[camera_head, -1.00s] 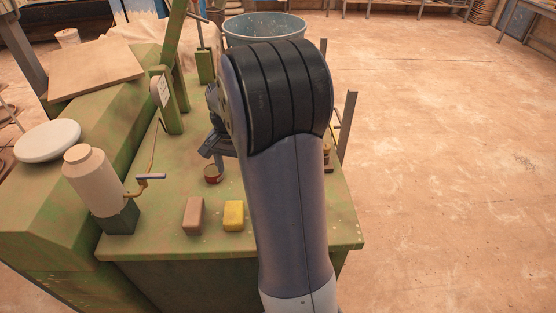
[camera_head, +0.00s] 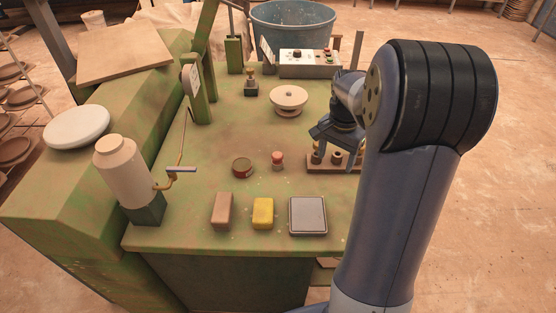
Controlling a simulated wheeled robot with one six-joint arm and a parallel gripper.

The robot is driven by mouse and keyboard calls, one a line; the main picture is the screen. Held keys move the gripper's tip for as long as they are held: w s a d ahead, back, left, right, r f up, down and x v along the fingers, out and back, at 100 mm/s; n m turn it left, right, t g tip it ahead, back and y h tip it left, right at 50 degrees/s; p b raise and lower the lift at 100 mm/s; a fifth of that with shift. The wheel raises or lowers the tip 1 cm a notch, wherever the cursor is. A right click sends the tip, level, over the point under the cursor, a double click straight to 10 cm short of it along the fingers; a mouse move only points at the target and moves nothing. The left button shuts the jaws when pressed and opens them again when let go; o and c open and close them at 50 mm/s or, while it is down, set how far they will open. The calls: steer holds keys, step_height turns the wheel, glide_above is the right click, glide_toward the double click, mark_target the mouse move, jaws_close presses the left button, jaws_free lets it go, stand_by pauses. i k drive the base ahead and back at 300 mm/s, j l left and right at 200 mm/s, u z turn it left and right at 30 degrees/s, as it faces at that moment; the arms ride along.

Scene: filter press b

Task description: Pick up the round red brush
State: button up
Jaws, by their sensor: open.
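A small object with a rounded red top (camera_head: 277,157) and a pale lower part stands on the green table; it may be the round red brush, but it is too small to be sure. A low, round, dark red tin-like thing (camera_head: 242,168) sits just left of it. My gripper (camera_head: 322,140) is open, above the table to the right of both and apart from them, over a small wooden rack (camera_head: 322,170). My arm hides part of the rack and the table's right side.
A brown block (camera_head: 222,211), a yellow sponge-like block (camera_head: 263,213) and a grey square pad (camera_head: 308,216) lie along the front.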

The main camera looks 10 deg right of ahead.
mark_target(277, 162)
steer(key=j+z, duration=0.45)
steer(key=i+j+z, duration=0.1)
steer(key=j+z, duration=0.3)
steer(key=l, duration=0.1)
